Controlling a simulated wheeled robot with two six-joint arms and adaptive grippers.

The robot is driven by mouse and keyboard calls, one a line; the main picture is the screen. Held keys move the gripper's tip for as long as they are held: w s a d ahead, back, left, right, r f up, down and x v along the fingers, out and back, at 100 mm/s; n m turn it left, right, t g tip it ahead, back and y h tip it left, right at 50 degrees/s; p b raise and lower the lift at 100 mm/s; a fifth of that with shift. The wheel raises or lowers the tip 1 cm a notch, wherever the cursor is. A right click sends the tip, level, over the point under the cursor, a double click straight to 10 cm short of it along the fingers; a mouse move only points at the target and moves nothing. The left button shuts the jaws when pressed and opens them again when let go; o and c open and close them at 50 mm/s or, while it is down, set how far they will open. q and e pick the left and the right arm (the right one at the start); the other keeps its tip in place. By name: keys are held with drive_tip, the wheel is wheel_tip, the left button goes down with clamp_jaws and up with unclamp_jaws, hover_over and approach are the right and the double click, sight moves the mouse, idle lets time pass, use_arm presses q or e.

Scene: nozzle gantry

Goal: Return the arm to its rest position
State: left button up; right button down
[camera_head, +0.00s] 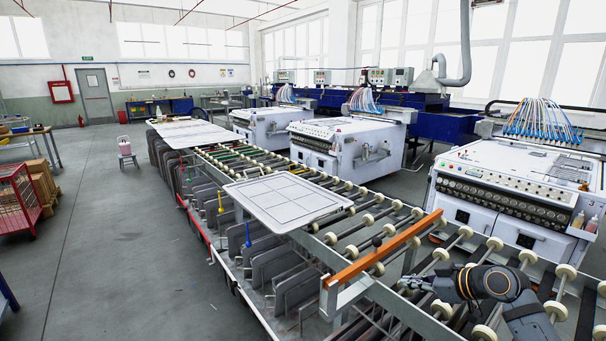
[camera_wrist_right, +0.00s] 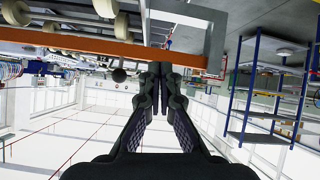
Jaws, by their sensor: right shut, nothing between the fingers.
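My right gripper (camera_head: 412,286) comes in from the lower right in the head view, low over the roller conveyor and just right of the orange bar. In the right wrist view its two fingers (camera_wrist_right: 160,72) are together with nothing between them. That view is turned upside down, and the orange bar (camera_wrist_right: 110,47) crosses it beyond the fingertips. My right forearm, black with an orange ring, shows behind the gripper in the head view. My left gripper is not in view.
The roller conveyor (camera_head: 383,216) carries a flat grey panel (camera_head: 288,200) left of the orange bar (camera_head: 385,249). White machines (camera_head: 515,190) with hoses stand along the right side. The grey floor (camera_head: 130,240) at left is mostly clear. A red cage (camera_head: 18,200) stands at far left.

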drive_tip(key=s+a+f+m+g+h, duration=0.1)
drive_tip(key=s+a+f, duration=0.1)
drive_tip(key=s+f, duration=0.25)
drive_tip(key=s+a+f+g+h, duration=0.1)
drive_tip(key=s+a+f, duration=0.2)
drive_tip(key=f, duration=0.3)
drive_tip(key=s+d+f+m+g+h, duration=0.1)
drive_tip(key=s+f+m+g+h, duration=0.2)
drive_tip(key=s, duration=0.9)
drive_tip(key=s+f+m+h, duration=0.2)
drive_tip(key=s+f+m, duration=0.2)
drive_tip(key=s, duration=0.7)
drive_tip(key=s+d+f+g, duration=0.1)
drive_tip(key=d+f, duration=0.2)
drive_tip(key=f, duration=2.2)
drive_tip(key=s+d+f+g, duration=0.1)
drive_tip(key=s+f, duration=1.7)
drive_tip(key=s, duration=0.1)
drive_tip(key=shift+s+d+m+g, duration=0.15)
drive_tip(key=shift+s+m+g, duration=0.15)
drive_tip(key=shift+s+m, duration=0.1)
drive_tip(key=shift+f, duration=0.1)
